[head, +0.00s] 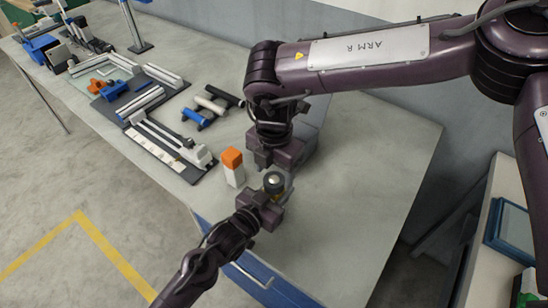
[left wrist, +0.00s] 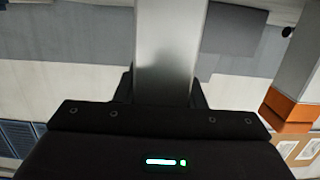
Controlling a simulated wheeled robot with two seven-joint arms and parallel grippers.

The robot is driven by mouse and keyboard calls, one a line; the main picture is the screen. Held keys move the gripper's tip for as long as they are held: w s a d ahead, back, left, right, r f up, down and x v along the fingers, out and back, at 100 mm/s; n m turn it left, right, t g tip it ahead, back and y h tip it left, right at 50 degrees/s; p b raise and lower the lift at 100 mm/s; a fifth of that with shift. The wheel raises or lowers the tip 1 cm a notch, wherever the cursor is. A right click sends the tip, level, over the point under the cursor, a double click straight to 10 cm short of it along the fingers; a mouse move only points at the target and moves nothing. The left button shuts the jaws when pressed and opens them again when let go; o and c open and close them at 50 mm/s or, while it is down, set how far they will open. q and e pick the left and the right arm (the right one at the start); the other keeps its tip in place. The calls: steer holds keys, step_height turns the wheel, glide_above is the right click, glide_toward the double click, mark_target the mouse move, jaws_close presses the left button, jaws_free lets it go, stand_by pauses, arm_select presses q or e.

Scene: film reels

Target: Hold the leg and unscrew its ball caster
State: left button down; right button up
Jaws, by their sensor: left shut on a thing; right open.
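The leg is a grey metal bar (left wrist: 168,50) in the left wrist view, between the fingers of my left gripper. In the head view my left gripper (head: 270,200) is shut on it near the table's front edge. The ball caster (head: 274,180), a dark round piece with a paler top, shows at the leg's upper end. My right gripper (head: 272,164) is open just above and behind the caster. I cannot tell whether its fingers touch the caster. Most of the leg is hidden by my left gripper in the head view.
A white block with an orange top (head: 232,168) stands close to the left of the grippers; it also shows in the left wrist view (left wrist: 290,108). Blue, white and black rollers (head: 210,105) and rail parts (head: 165,140) lie further left. The table's right part (head: 370,180) is clear.

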mark_target(274, 179)
steer(key=shift+f, duration=1.55)
steer(key=c, duration=1)
steer(key=n, duration=0.6)
steer(key=shift+n, duration=0.4)
steer(key=o, duration=1.1)
steer(key=shift+r, duration=0.2)
